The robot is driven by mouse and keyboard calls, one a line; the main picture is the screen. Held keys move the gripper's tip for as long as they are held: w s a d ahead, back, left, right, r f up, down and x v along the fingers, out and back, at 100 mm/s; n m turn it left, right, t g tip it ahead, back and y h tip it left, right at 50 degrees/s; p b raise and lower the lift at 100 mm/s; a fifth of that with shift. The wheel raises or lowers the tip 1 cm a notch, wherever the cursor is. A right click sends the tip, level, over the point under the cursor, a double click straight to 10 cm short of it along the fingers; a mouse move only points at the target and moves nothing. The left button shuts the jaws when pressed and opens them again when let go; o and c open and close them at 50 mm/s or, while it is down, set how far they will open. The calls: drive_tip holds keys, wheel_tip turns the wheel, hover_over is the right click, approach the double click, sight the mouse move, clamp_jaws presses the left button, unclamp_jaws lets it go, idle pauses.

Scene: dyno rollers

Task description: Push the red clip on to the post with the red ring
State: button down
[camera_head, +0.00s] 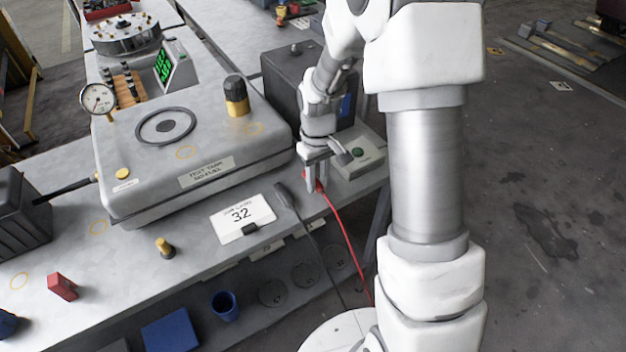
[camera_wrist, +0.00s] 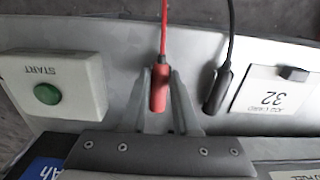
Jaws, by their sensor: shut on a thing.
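My gripper (camera_head: 316,184) is over the bench's right end, fingers pointing down, shut on the red clip (camera_wrist: 160,88). In the wrist view the clip lies between my fingertips (camera_wrist: 160,92), with its red cable (camera_wrist: 164,30) running away from it. In the head view the clip (camera_head: 320,186) is mostly hidden by the fingers. A dark box like a battery (camera_head: 288,78) stands behind my gripper, with a small pale post (camera_head: 295,48) on top. My arm hides part of this box. I cannot make out a red ring in either view.
A black clip (camera_head: 286,196) with a dark cable lies left of my gripper, near a card marked 32 (camera_head: 242,215). A START box with a green button (camera_head: 360,154) sits just right. A large grey test machine (camera_head: 205,140) fills the bench to the left.

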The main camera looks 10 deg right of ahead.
sight(319, 190)
drive_tip(key=shift+r+p, duration=2.65)
drive_tip(key=shift+r, duration=0.9)
drive_tip(key=f+m, duration=0.1)
drive_tip(key=s+f+m, duration=0.1)
drive_tip(key=m, duration=0.1)
drive_tip(key=shift+s+f, duration=0.1)
drive_tip(key=shift+f, duration=0.2)
drive_tip(key=shift+s+f+m, duration=0.1)
drive_tip(key=shift+m, duration=0.2)
drive_tip(key=shift+s, duration=0.15)
